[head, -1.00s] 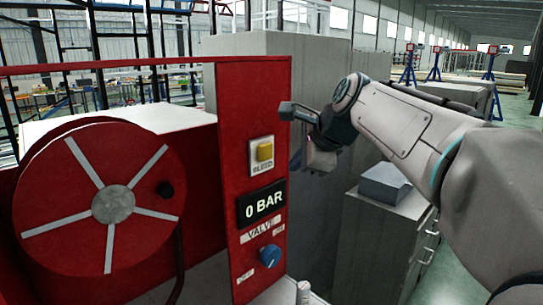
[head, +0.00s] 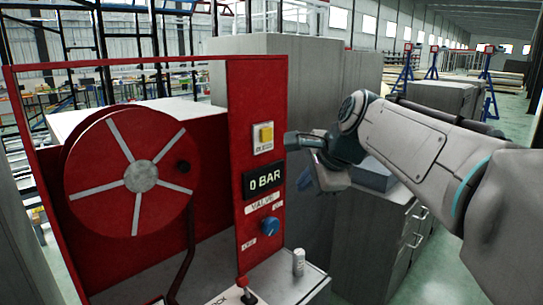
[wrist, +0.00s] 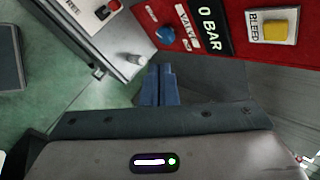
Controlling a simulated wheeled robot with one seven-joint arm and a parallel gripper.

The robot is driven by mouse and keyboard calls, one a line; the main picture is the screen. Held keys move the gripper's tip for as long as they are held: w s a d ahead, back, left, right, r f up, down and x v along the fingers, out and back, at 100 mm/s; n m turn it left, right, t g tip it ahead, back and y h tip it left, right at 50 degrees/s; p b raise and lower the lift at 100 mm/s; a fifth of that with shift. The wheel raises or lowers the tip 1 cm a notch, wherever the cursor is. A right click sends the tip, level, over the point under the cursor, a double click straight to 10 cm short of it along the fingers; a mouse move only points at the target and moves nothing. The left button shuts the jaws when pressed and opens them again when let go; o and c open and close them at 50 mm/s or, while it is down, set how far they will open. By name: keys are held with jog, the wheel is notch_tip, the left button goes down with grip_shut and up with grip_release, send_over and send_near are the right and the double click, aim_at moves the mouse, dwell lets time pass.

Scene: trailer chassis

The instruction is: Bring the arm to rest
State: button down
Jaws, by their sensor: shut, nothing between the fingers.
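My arm (head: 410,135) reaches in from the right in the head view. Its gripper (wrist: 160,72) shows in the wrist view as two blue fingers pressed together with nothing between them. In the head view the gripper end is beside the right edge of the red panel (head: 240,165); I cannot tell whether it touches. The panel carries a yellow bleed button (head: 265,135), a 0 BAR display (head: 264,180) and a blue valve knob (head: 269,226). In the wrist view the panel lies beyond the fingertips, apart from them.
A red hose reel (head: 115,170) is at the left. A shelf (head: 290,285) below the panel holds a small white cylinder (head: 298,262) and a red-topped lever (head: 243,285). A grey cabinet (head: 375,240) stands under my wrist. Open green floor (head: 450,265) is at the right.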

jog(key=s+d+f+n+g+h, duration=0.1)
jog(key=s+d+f+n+h, duration=0.1)
jog(key=s+d+f+n, duration=0.2)
jog(key=s+d+f+n+g+h, duration=0.2)
jog(key=s+d+f+n, duration=0.2)
jog(key=s+f+n, duration=0.6)
jog(key=s+f, duration=0.6)
jog(key=s, duration=0.2)
jog(key=shift+f+n+b, duration=0.3)
jog(key=shift+n, duration=0.1)
